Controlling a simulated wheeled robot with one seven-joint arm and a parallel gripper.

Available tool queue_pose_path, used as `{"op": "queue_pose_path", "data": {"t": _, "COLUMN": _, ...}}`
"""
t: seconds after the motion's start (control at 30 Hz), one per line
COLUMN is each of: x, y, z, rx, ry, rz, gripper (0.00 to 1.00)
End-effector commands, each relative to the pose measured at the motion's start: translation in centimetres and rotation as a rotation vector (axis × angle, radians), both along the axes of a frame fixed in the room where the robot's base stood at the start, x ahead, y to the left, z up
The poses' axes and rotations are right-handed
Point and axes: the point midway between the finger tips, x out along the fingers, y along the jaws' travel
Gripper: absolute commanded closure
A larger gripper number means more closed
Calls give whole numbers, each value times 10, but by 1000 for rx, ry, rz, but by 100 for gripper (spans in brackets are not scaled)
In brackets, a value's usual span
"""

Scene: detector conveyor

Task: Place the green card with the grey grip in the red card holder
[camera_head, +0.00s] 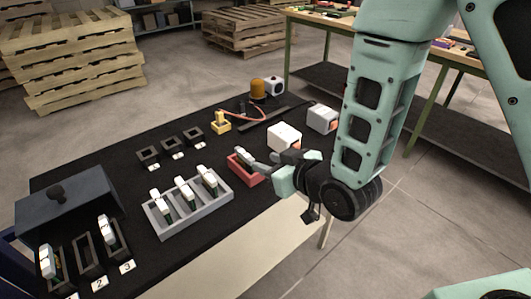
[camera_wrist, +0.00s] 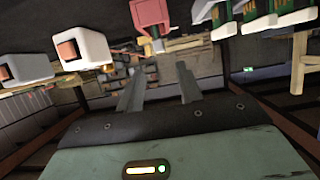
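The red card holder (camera_head: 248,176) stands near the right edge of the black table, and it shows upside down at the top of the wrist view (camera_wrist: 151,12). A green card (camera_wrist: 155,32) with a pale grey grip (camera_wrist: 158,46) is upright in it; only a small part shows, and the head view shows its top (camera_head: 242,154). My gripper (camera_head: 262,163) is just right of the holder. In the wrist view its two fingers (camera_wrist: 158,70) are spread with clear space between them, and the card lies beyond their tips, apparently untouched.
A grey rack (camera_head: 203,213) with several white-gripped green cards stands left of the holder. White boxes (camera_head: 284,137) (camera_head: 322,119) stand behind it. Numbered slots and a dark lidded box (camera_head: 65,204) are at the left. Small black holders (camera_head: 170,145) and a yellow piece (camera_head: 221,122) are farther back.

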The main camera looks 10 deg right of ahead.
Motion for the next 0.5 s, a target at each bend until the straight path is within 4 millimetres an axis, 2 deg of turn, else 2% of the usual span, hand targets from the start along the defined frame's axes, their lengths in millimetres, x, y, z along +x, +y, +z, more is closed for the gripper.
{"op": "queue_pose_path", "data": {"t": 0.07, "x": -3, "y": -2, "z": 5, "rx": -2, "ry": 2, "rz": 0, "gripper": 64}}
{"op": "queue_pose_path", "data": {"t": 0.5, "x": -8, "y": -4, "z": 5, "rx": -6, "ry": 17, "rz": 0, "gripper": 64}}
